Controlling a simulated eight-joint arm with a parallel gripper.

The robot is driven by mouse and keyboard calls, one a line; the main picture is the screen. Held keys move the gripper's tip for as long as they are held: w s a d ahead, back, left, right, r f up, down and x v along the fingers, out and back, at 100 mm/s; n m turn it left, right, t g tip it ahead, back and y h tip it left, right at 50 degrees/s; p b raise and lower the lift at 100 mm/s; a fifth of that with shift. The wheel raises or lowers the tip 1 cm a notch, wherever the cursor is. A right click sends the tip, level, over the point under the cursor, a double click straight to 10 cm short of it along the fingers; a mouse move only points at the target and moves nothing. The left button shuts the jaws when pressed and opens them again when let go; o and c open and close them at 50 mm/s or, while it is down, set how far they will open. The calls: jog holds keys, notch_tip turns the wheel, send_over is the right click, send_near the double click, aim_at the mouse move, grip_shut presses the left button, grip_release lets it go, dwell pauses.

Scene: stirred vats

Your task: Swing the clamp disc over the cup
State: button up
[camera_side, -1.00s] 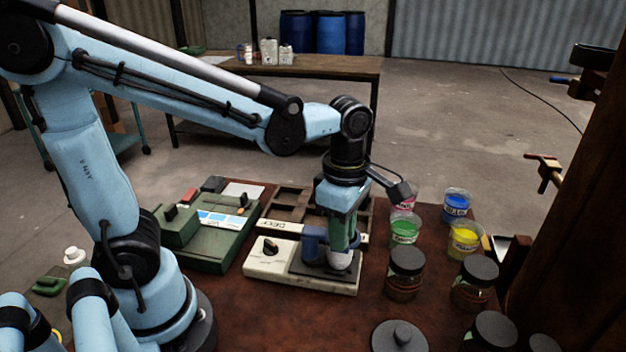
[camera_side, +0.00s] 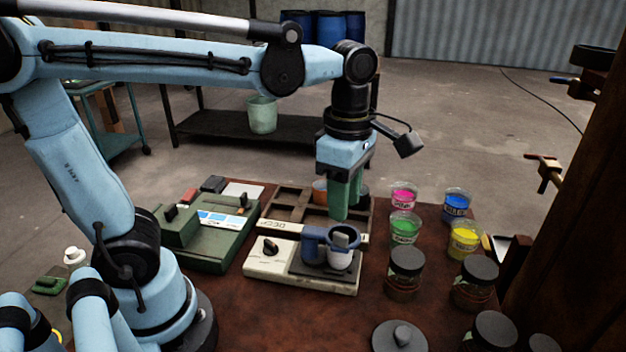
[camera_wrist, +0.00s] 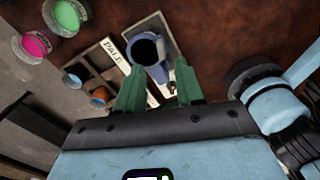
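A cream mixer base (camera_side: 268,266) with a black knob and dark plate stands in front of the rack. A blue cup-shaped piece (camera_side: 312,248) stands on the plate; the wrist view shows its dark hollow opening (camera_wrist: 147,48). To its right is a white rounded piece (camera_side: 340,260) with a grey flat piece (camera_side: 341,240) on top, partly ringed by a blue rim. I cannot tell surely which of these is the clamp disc. My gripper (camera_side: 346,217) hangs above them, its green fingers apart and empty; it shows in the wrist view (camera_wrist: 158,88).
A brown rack (camera_side: 288,200) with an orange cup stands behind the base. Paint cups, including a green one (camera_side: 404,229) and a yellow one (camera_side: 465,240), and dark-lidded jars (camera_side: 406,272) stand to the right. A green machine (camera_side: 215,250) is at left.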

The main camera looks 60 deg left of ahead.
aim_at(342, 234)
jog(key=shift+r, duration=2.6)
jog(key=shift+f, duration=0.15)
jog(key=shift+f, duration=5.95)
jog(key=shift+r, duration=0.1)
notch_tip(342, 234, up, 12)
notch_tip(342, 234, down, 12)
jog(key=shift+f, duration=0.1)
jog(key=shift+s+d+m, duration=0.15)
jog(key=shift+s+m, duration=0.5)
jog(key=shift+m, duration=0.45)
